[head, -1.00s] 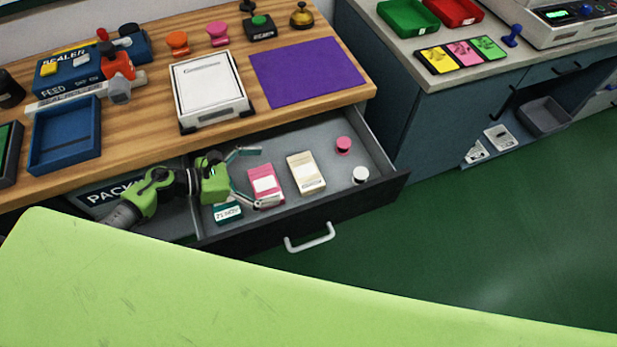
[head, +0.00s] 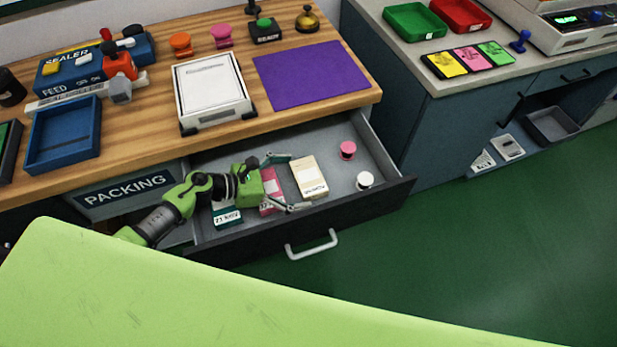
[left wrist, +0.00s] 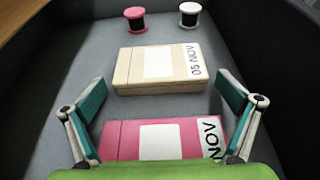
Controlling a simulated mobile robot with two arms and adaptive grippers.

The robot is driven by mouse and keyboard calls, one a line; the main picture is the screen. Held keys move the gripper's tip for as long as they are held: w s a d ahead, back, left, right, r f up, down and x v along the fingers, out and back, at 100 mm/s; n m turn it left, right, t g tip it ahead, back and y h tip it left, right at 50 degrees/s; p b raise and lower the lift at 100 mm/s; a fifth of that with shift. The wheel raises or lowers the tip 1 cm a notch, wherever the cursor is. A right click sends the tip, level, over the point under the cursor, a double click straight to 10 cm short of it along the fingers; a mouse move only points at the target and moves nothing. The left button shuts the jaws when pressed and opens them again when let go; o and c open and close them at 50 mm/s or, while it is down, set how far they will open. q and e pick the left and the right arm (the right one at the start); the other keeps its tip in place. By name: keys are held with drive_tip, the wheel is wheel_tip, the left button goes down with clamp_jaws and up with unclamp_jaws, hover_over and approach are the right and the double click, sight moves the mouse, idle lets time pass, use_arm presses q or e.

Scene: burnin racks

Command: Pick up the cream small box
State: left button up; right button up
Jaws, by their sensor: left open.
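The cream small box (head: 305,172) lies flat in the open drawer, with a white label. In the left wrist view the cream box (left wrist: 158,76) reads "05 NOV" and lies just ahead of the fingertips. My left gripper (head: 283,183) is open inside the drawer, its fingers spread on either side of the near part of the cream box's space. It also shows in the left wrist view (left wrist: 160,95). A pink box (left wrist: 150,138) lies under the gripper, partly hidden by it. My right gripper is not in view.
A pink spool (head: 347,150) and a white spool (head: 365,180) stand right of the cream box. A teal box (head: 226,215) lies at the drawer's left. The drawer's front wall (head: 350,215) and the wooden tabletop (head: 290,112) border the space.

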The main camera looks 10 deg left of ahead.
use_arm(q)
drive_tip(key=shift+c, duration=0.4)
drive_tip(key=c, duration=1.1)
drive_tip(key=shift+r, duration=0.15)
